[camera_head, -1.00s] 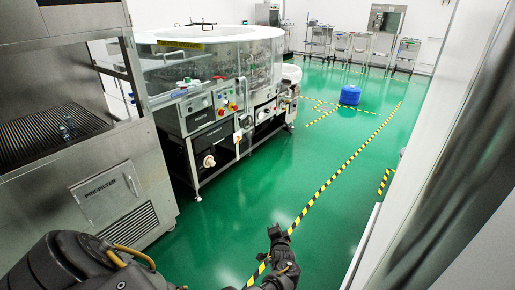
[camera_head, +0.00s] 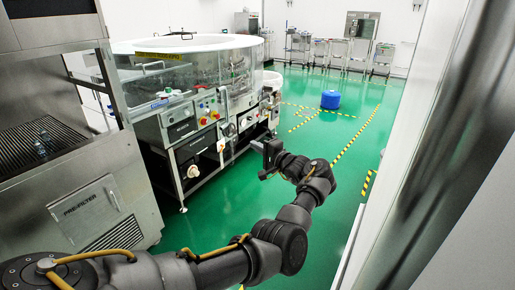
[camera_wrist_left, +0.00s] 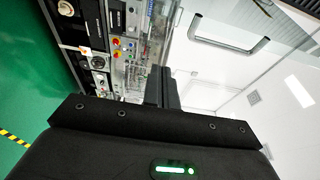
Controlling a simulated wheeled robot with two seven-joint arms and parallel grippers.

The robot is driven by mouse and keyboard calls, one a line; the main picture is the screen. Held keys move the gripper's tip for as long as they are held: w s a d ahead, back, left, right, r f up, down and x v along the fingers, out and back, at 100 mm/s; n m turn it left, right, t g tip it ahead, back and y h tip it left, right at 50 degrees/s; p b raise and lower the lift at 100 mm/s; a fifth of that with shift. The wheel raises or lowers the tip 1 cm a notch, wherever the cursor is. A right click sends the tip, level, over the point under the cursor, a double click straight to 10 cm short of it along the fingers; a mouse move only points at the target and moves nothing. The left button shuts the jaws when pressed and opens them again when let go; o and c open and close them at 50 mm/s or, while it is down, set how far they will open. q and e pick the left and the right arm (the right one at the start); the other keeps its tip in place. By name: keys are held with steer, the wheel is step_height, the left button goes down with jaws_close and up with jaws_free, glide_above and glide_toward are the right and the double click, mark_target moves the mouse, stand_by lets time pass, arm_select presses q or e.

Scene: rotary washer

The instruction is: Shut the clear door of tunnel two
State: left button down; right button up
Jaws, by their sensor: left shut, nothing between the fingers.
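The rotary washer's clear panels (camera_head: 205,76) stand above its control front in the head view. A dark bar handle (camera_head: 152,66) shows on the clear part at the left. My left gripper (camera_head: 264,150) is in front of the washer's right end, apart from the panels. Its fingers (camera_wrist_left: 162,88) are shut and empty. My right gripper is out of view.
The washer's front has buttons and knobs (camera_head: 207,112). A steel pre-filter cabinet (camera_head: 85,205) stands at the left. A pale wall edge (camera_head: 357,235) runs at the right. The green floor (camera_head: 300,150) is open toward a blue drum (camera_head: 330,99).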

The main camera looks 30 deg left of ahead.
arm_select(q)
steer(key=s+a+p, duration=0.2)
steer(key=a+p, duration=0.1)
steer(key=a, duration=0.3)
steer(key=shift+s+p, duration=0.15)
steer(key=shift+p, duration=0.15)
stand_by(0.3)
